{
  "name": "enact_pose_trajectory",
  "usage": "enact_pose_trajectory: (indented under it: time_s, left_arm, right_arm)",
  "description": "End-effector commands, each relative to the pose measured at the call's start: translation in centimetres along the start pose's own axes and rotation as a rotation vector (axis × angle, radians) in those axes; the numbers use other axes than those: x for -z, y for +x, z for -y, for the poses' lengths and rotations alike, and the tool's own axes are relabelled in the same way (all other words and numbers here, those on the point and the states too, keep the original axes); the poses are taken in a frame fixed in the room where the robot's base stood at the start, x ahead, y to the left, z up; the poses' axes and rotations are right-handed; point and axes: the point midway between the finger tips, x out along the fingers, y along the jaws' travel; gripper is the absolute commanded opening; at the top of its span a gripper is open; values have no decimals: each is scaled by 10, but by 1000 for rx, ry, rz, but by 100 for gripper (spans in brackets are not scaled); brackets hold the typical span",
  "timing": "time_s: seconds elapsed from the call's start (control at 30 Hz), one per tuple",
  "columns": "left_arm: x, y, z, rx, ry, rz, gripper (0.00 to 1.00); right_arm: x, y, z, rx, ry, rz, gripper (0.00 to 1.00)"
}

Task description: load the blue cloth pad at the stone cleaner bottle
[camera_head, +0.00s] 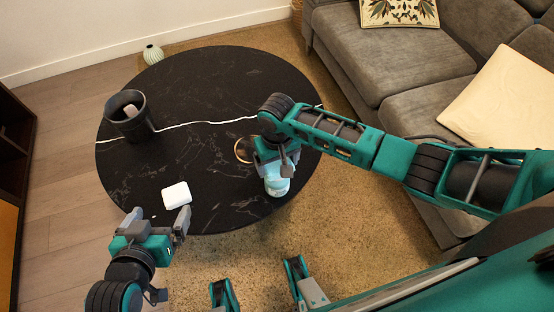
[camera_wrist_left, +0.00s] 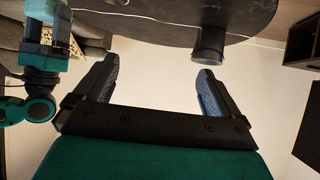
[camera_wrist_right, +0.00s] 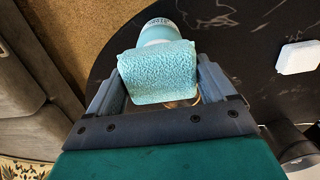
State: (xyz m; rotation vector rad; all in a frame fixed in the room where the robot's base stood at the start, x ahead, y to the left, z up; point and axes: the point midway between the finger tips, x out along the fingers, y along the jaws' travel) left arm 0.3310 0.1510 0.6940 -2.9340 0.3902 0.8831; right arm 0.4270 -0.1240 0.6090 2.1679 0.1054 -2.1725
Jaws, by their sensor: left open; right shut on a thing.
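The light blue cloth pad (camera_wrist_right: 157,72) is between the fingers of my right gripper (camera_wrist_right: 158,88), which is shut on it. The stone cleaner bottle (camera_wrist_right: 158,31), light blue with a printed white band, shows just beyond the pad; the pad hides part of it, and I cannot tell whether they touch. In the head view, my right gripper (camera_head: 274,165) is over the table's right front side, with a light blue shape below it; pad and bottle are hard to separate there. My left gripper (camera_head: 158,222) is open and empty at the table's front left edge, also seen in its wrist view (camera_wrist_left: 150,88).
The round black marbled table (camera_head: 215,90) holds a dark cup (camera_head: 128,122) with something inside and a white block (camera_head: 176,195). A brown-rimmed round item (camera_head: 243,150) lies beside my right gripper. A grey sofa (camera_head: 400,55) stands right. The table's middle is clear.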

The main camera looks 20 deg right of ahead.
Motion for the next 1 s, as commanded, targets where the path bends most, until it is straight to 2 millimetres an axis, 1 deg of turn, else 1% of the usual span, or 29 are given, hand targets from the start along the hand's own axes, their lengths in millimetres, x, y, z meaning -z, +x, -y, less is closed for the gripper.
enact_pose_trajectory:
  time_s: [0.03,0.3,0.4,0.6,0.73,1.0]
  left_arm:
    - [6,-6,1,4,1,0,98]
    - [7,-20,12,32,8,20,98]
    - [10,-24,16,43,13,18,98]
    - [17,-32,18,55,7,17,98]
    - [17,-35,20,62,4,20,98]
    - [12,-36,22,66,5,23,98]
  right_arm:
    - [0,-11,0,1,0,0,59]
    - [1,-33,0,1,0,-2,59]
    - [1,-41,0,1,1,-2,59]
    - [1,-56,0,1,0,-3,59]
    - [1,-61,0,1,0,-3,59]
    - [1,-60,0,1,0,-3,59]
